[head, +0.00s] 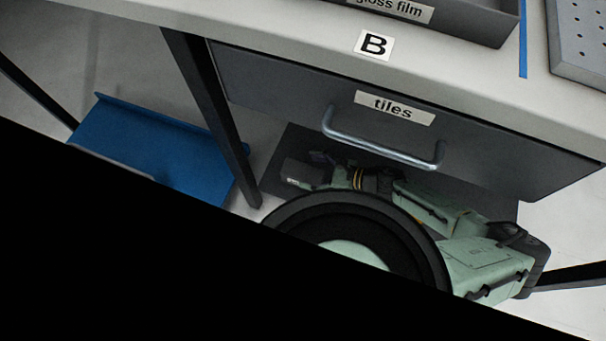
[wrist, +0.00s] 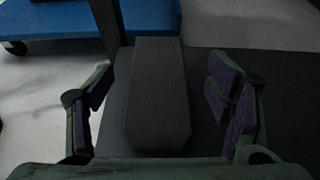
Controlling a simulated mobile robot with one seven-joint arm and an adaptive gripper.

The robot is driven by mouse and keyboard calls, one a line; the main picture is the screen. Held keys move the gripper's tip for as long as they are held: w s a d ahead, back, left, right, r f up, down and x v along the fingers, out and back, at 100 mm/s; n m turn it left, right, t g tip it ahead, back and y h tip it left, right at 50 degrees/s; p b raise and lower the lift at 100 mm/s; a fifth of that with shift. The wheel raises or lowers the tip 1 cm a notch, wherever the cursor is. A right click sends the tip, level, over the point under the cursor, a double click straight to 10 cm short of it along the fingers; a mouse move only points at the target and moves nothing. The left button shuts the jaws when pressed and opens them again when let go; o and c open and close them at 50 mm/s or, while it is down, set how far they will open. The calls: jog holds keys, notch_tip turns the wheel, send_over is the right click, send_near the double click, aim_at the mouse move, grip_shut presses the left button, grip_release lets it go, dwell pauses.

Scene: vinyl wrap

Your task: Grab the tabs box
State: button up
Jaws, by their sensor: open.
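A dark grey, long box-like block (wrist: 157,95) lies on a dark flat surface (wrist: 245,80) in the wrist view. No label on it can be read, so I cannot tell for sure that it is the tabs box. My gripper (wrist: 163,80) is open, with one finger on each side of the block and gaps visible on both sides. In the head view, my gripper (head: 322,172) is low under the drawer, partly in shadow, and a dark block (head: 299,172) shows at its left end.
A grey drawer (head: 270,85) labelled "tiles" with a metal handle (head: 385,146) hangs above my arm. A dark table leg (head: 212,115) stands left of my gripper. A blue cart or platform (head: 160,145) is further left, also seen in the wrist view (wrist: 60,20).

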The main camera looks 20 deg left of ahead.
jog(key=x, duration=0.4)
jog(key=shift+s+r, duration=0.15)
jog(key=shift+r, duration=0.05)
jog(key=shift+a+f, duration=0.25)
jog(key=shift+a, duration=0.3)
jog(key=shift+c, duration=0.4)
jog(key=c, duration=1.3)
jog(key=shift+r, duration=0.1)
